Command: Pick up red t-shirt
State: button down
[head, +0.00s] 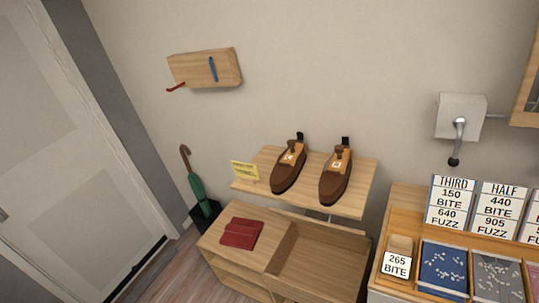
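A folded dark red cloth (241,233), which looks like the red t-shirt, lies flat on the left part of the top of a low wooden bench (215,238). It is in the lower middle of the head view, and nothing covers it. My gripper is not in the view.
A green umbrella (196,187) stands left of the bench. A door (70,150) is at left. A wooden counter (404,203) with trays stands at right.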

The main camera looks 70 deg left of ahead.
aim_at(241, 234)
jog(key=z, duration=0.05)
jog(key=k, duration=2.25)
jog(key=u, duration=1.25)
jog(key=i, duration=1)
jog(key=z, duration=0.05)
